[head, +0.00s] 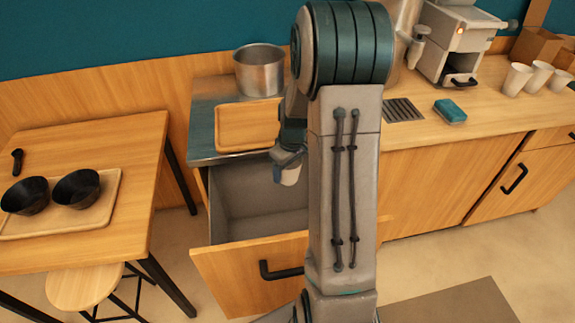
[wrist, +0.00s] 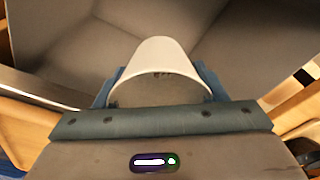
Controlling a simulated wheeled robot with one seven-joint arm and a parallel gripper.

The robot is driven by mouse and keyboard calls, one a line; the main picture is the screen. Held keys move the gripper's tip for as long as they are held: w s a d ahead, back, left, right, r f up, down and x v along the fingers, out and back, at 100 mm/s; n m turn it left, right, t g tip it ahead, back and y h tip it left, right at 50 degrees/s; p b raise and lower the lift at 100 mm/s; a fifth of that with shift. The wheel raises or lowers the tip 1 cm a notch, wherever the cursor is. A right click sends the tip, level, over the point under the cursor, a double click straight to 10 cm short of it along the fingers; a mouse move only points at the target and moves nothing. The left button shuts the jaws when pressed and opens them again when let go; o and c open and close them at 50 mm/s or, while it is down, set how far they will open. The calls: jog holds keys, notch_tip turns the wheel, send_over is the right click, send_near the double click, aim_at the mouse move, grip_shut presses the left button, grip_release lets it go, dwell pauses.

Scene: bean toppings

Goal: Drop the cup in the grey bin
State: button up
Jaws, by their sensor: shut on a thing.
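A white cup (wrist: 160,62) is held between the blue fingers of my gripper (wrist: 158,88) in the wrist view, its wide mouth toward the palm. My gripper (head: 286,168) is shut on the cup, which shows as a small pale shape (head: 291,175) in the head view. The grey bin (head: 232,186) is inside the pulled-out wooden drawer. Its grey inside (wrist: 235,45) fills most of the wrist view behind the cup. The cup appears above the bin's opening. My arm hides the right part of the drawer in the head view.
A wooden tray (head: 247,139) and a metal pot (head: 259,72) stand on the counter behind the drawer. Several white cups (head: 516,79) and a blue sponge (head: 450,111) are at the right. A table (head: 130,150) with two black bowls (head: 76,189) is at the left.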

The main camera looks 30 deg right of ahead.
jog(key=shift+f, duration=0.7)
jog(key=o, duration=1.1)
jog(key=shift+r, duration=0.2)
notch_tip(320, 180, up, 13)
jog(key=s, duration=0.1)
jog(key=shift+s+d+r, duration=0.2)
jog(key=shift+s+d, duration=0.1)
